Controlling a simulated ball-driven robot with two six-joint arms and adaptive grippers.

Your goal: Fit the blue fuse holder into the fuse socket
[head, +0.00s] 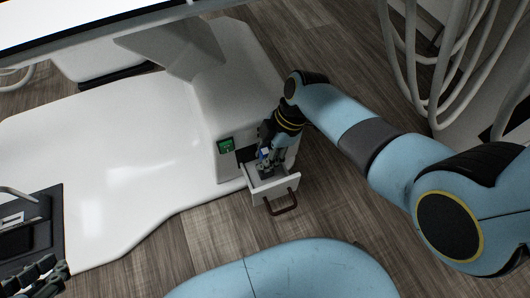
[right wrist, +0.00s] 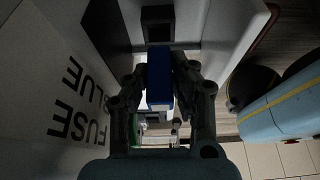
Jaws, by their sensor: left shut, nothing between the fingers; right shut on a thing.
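The blue fuse holder (right wrist: 159,82) is a small blue block with a pale end, in the middle of the right wrist view. My right gripper (head: 265,164) is shut on it, with one finger on each side. In the head view the gripper points down into a small open white drawer (head: 283,187), and only a speck of blue shows. A dark square opening (right wrist: 158,24), which looks like the fuse socket, lies just above the holder in the right wrist view; the two appear apart. My left gripper (head: 40,278) is shut and empty at the lower left.
The drawer has a dark handle (head: 283,204) and stands out from a white machine base (head: 130,150). A green display (head: 226,146) is beside it. A panel in the right wrist view reads "FUSE BLUE" (right wrist: 78,97). Pale cables (head: 440,70) hang at the upper right.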

